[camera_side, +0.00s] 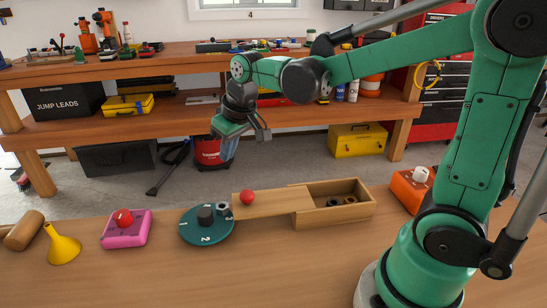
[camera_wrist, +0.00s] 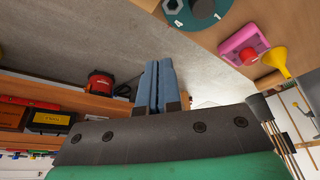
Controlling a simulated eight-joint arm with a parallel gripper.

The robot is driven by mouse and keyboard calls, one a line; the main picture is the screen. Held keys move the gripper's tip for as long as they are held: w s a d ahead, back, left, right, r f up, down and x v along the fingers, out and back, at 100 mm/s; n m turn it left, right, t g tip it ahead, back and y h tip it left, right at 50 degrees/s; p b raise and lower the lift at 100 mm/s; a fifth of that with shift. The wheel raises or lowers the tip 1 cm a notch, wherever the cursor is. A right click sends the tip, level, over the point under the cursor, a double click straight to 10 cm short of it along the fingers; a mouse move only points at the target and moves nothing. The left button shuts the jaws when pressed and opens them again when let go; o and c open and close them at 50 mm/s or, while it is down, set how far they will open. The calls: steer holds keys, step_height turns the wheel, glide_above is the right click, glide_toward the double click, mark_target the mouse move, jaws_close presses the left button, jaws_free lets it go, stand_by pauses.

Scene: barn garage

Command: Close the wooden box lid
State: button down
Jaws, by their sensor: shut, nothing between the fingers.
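The wooden box (camera_side: 345,212) stands on the bench in the side view, right of the middle. Its flat lid (camera_side: 275,203) is slid out to the left, with a red ball knob (camera_side: 247,197) near its left end. The right part of the box is open and shows small dark and brown items inside. My gripper (camera_side: 226,152) is above and behind the lid, up and to the left of the knob, touching nothing. Its blue fingers are together and empty in the wrist view (camera_wrist: 158,62). The box and lid do not show in the wrist view.
A teal numbered dial (camera_side: 207,228) with a nut on it sits close to the lid's left end. Farther left are a pink button box (camera_side: 126,230), a yellow funnel (camera_side: 64,246) and a mallet (camera_side: 24,230). An orange switch box (camera_side: 410,188) stands right of the wooden box.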

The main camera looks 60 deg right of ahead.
steer(key=f, duration=0.6)
steer(key=shift+s, duration=0.35)
steer(key=shift+s+f, duration=0.25)
steer(key=shift+s, duration=0.35)
glide_above(293, 189)
steer(key=s, duration=0.2)
